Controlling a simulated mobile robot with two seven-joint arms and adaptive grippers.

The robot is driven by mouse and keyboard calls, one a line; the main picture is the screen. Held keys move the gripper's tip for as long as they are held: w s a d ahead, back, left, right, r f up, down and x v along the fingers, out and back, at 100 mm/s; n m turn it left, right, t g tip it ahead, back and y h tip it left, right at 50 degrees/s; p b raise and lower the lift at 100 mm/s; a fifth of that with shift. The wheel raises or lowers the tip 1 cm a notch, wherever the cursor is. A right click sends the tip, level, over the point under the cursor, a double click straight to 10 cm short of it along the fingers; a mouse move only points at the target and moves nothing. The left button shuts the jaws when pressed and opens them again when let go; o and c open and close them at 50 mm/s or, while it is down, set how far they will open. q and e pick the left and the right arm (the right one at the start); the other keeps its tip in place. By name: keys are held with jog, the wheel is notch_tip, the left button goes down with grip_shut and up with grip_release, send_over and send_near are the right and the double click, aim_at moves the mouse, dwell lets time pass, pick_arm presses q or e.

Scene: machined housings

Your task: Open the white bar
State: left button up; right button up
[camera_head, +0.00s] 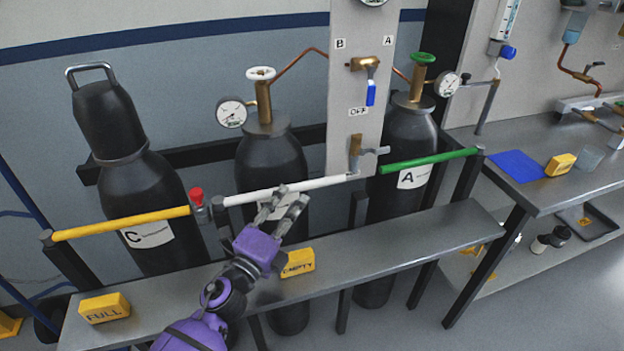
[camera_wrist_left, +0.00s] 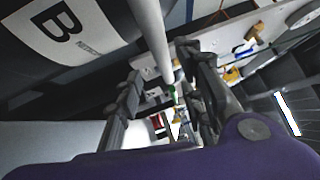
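The white bar (camera_head: 285,190) runs level across the front of the middle cylinder B, between the yellow bar and the green bar. My left gripper (camera_head: 281,202) is at the middle of the white bar, its fingers apart. In the left wrist view the white bar (camera_wrist_left: 151,30) passes between the open fingers (camera_wrist_left: 160,72), seen end-on. Whether either finger touches it cannot be told. The B label (camera_wrist_left: 65,30) shows behind the bar there. My right gripper is in neither view.
A grey shelf (camera_head: 385,245) runs below the bars, with yellow FULL (camera_head: 104,308) and EMPTY (camera_head: 298,262) blocks on it. A red knob (camera_head: 197,196) stands by the white bar's left end. The yellow bar (camera_head: 120,223) and green bar (camera_head: 430,160) flank it.

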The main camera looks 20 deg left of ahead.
aim_at(303, 187)
pick_arm(q)
jog(key=w, duration=0.1)
jog(key=w+r, duration=0.1)
jog(key=shift+w+d+r+p, duration=0.15)
jog(key=shift+w+d+p, duration=0.15)
jog(key=shift+w, duration=0.1)
jog(key=x, duration=0.3)
jog(key=shift+w, duration=0.25)
jog(key=shift+w+d, duration=0.1)
jog(key=shift+w, duration=0.1)
jog(key=c, duration=0.7)
grip_shut()
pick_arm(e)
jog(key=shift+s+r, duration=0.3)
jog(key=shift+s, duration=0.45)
